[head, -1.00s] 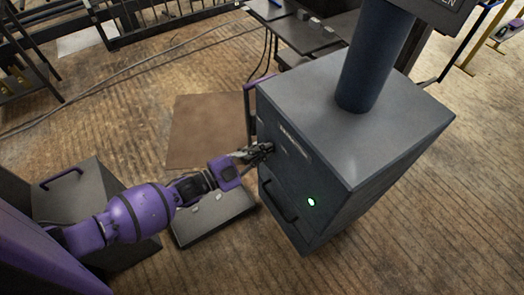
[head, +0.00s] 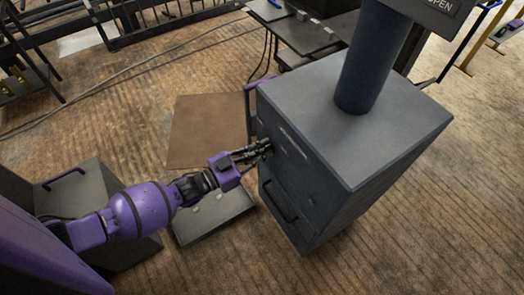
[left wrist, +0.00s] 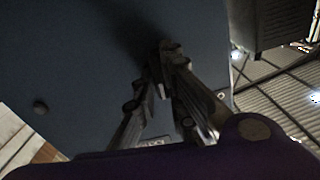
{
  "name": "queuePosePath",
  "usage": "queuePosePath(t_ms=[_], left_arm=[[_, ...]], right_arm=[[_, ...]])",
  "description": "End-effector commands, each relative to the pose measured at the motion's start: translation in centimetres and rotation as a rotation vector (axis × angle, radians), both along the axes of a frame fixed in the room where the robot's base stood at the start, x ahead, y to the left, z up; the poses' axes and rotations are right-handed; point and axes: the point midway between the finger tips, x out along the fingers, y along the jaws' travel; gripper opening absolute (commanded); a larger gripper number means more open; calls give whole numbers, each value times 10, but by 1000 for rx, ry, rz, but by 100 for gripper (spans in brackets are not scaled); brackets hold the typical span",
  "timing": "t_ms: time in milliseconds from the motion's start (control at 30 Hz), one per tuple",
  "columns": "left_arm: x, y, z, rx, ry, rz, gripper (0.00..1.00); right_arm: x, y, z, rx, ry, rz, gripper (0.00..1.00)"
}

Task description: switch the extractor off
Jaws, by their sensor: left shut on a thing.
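The extractor (head: 350,125) is a dark blue-grey box with a thick round column on top. A pale label strip, a dark handle (head: 280,203) and a small lamp (head: 312,200) are on its front; the lamp is dark. My left gripper (head: 267,146) reaches in from the left to the upper left of this front. In the left wrist view its fingertips (left wrist: 168,48) come together against the blue panel (left wrist: 80,60), shut on a small part there, apparently the switch. The fingers hide that part. My right gripper is not in view.
A low grey box (head: 215,217) is on the floor below my left forearm. A brown square mat (head: 200,130) lies behind it. A dark bench (head: 300,35) stands behind the extractor. Wooden floor is free at the right.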

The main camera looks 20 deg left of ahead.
Motion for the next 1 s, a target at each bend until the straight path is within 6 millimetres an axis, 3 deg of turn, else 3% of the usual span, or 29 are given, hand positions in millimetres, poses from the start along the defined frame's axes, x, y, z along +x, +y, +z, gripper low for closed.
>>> queuePosePath(t_ms=[600,1000], left_arm=[[1,2,-1,-445,347,-1,0],[1,2,-1,-614,479,-1,0]], right_arm=[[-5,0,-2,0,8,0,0],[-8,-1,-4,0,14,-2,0]])
